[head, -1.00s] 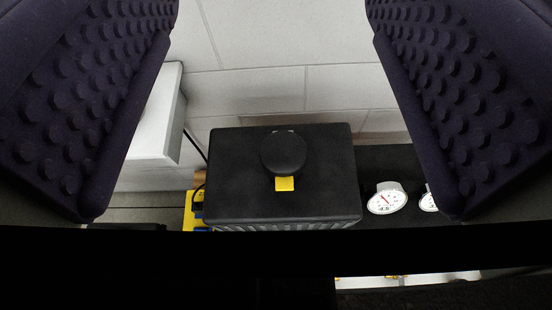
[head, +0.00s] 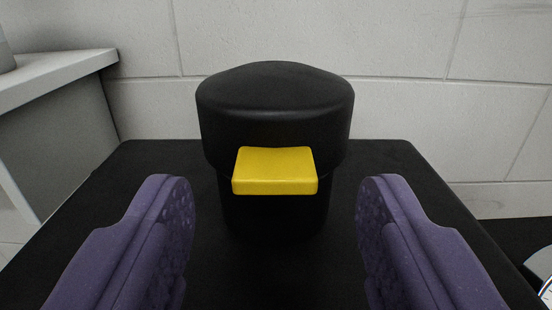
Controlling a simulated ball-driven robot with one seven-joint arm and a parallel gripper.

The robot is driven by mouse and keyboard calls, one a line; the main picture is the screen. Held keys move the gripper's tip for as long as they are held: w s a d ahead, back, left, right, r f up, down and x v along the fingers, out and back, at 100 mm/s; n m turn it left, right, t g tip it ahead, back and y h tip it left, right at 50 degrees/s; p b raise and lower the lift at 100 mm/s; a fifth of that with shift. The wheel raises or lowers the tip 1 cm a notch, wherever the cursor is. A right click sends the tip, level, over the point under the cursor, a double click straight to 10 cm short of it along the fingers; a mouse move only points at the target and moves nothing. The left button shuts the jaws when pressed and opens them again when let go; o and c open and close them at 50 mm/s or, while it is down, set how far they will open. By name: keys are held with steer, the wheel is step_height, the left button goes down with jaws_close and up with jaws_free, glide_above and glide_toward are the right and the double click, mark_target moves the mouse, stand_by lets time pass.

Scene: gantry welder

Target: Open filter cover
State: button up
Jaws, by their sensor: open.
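The filter cover looks to be the round black cap (head: 275,98) with a yellow tab (head: 274,171) on its near side. It stands upright on top of a black box (head: 400,200), in the middle of the head view. The cap looks closed on the black neck (head: 272,210) below it. My gripper (head: 275,195) is open. Its two purple padded fingers show low in the view, one on each side of the cap and tab, apart from both. Nothing is between the fingers except the view of the cap's near side.
A white block wall (head: 400,45) stands behind the box. A grey-white cabinet or shelf (head: 60,75) is at the left. A gauge (head: 546,290) is partly visible at the lower right edge. The box top around the cap is clear.

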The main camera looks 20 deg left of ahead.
steer(key=shift+x, duration=1)
